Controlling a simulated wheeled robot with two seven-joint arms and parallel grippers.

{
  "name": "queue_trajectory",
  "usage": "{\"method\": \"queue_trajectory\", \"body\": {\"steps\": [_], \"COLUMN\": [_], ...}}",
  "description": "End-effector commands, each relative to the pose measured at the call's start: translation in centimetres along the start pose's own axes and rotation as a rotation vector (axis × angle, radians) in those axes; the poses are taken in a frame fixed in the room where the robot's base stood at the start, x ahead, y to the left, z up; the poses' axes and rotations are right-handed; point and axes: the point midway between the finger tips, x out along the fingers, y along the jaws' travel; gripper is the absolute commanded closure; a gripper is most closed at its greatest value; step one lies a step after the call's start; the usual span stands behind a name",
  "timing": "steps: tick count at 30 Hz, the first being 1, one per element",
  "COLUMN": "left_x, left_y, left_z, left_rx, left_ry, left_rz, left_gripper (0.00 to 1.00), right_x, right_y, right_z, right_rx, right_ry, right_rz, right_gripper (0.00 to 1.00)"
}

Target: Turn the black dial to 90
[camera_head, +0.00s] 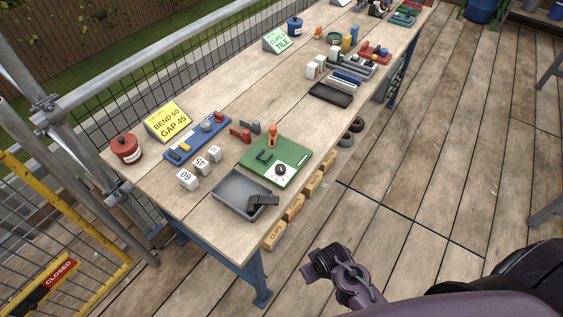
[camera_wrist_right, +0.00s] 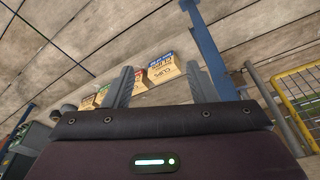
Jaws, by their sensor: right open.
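The black dial (camera_head: 281,169) sits on a white scale plate (camera_head: 296,178) on a green board (camera_head: 263,155) near the table's front edge. The dial's setting is too small to read. My right gripper (camera_head: 322,262) is out over the deck, below and in front of the table, well apart from the dial. In the right wrist view it (camera_wrist_right: 159,72) is open, with nothing between its fingers. The dial is not visible in the right wrist view. My left gripper is not in view.
A grey tray (camera_head: 232,191) with a black piece stands left of the green board. An orange-handled item (camera_head: 272,138) stands at the board's back. Number blocks (camera_head: 187,180) and a yellow sign (camera_head: 166,121) are farther left. Clip boxes (camera_head: 273,236) sit below the table edge.

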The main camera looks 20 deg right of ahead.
Motion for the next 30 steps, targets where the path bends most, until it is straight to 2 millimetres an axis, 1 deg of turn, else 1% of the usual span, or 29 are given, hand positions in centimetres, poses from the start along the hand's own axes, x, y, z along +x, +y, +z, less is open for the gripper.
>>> {"method": "queue_trajectory", "body": {"steps": [1, 3, 11, 12, 15, 18, 21, 26, 29, 30], "left_x": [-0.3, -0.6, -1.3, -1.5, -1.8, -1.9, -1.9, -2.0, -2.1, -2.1], "left_y": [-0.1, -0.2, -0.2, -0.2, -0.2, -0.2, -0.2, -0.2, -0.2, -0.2], "left_z": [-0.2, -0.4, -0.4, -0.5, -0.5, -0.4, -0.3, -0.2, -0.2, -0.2], "left_rx": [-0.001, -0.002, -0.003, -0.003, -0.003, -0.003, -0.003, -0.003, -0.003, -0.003], "left_ry": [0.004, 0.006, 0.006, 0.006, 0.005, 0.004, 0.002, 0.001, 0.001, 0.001], "left_rz": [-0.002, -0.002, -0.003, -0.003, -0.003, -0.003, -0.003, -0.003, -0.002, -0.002], "left_gripper": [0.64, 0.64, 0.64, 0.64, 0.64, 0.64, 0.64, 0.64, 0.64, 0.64], "right_x": [-2.0, -4.3, -12.3, -13.6, -16.1, -17.0, -17.2, -16.9, -16.5, -16.3], "right_y": [0.1, 0.3, 1.1, 1.3, 2.0, 2.6, 3.1, 4.0, 4.5, 4.8], "right_z": [-1.2, -2.4, -6.3, -7.0, -9.0, -10.6, -12.1, -14.9, -17.1, -18.1], "right_rx": [-0.004, -0.011, -0.090, -0.120, -0.221, -0.332, -0.441, -0.628, -0.768, -0.831], "right_ry": [0.010, 0.018, 0.038, 0.039, 0.035, 0.018, 0.000, -0.030, -0.051, -0.061], "right_rz": [0.001, 0.003, 0.015, 0.018, 0.030, 0.037, 0.041, 0.038, 0.027, 0.021], "right_gripper": [0.48, 0.48, 0.48, 0.48, 0.48, 0.48, 0.48, 0.48, 0.48, 0.48]}}
